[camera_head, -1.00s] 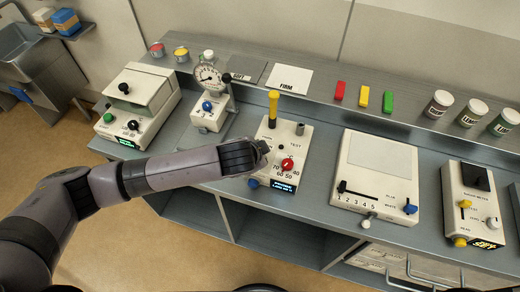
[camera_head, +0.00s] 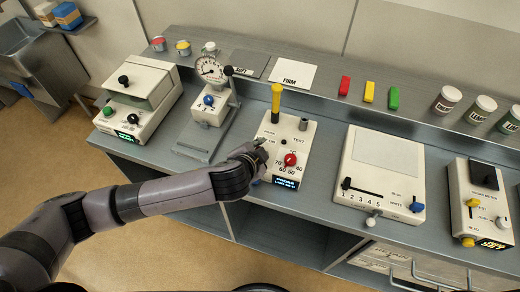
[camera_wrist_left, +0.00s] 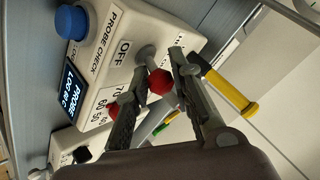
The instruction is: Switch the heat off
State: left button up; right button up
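The cream temperature box (camera_head: 304,132) stands on the counter, with a red dial (camera_head: 290,160), a lit display (camera_head: 286,183) and an upright yellow handle (camera_head: 276,100). In the left wrist view a lever with a red ball tip (camera_wrist_left: 160,82) stands by the printed OFF label (camera_wrist_left: 122,52). My left gripper (camera_head: 260,147) hides this lever in the head view. Its fingers (camera_wrist_left: 159,60) are apart, with the red ball seen between them. I cannot tell whether they touch it.
A blue button (camera_wrist_left: 70,20) is on the box's front end. A gauge stand (camera_head: 210,105) is to the left and a slider box (camera_head: 380,180) to the right. Red, yellow and green blocks (camera_head: 368,91) lie on the rear ledge. Bare counter lies between the devices.

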pick_arm(q)
jog(key=o, duration=0.5)
jog(key=shift+a, duration=0.15)
jog(key=shift+c, duration=0.2)
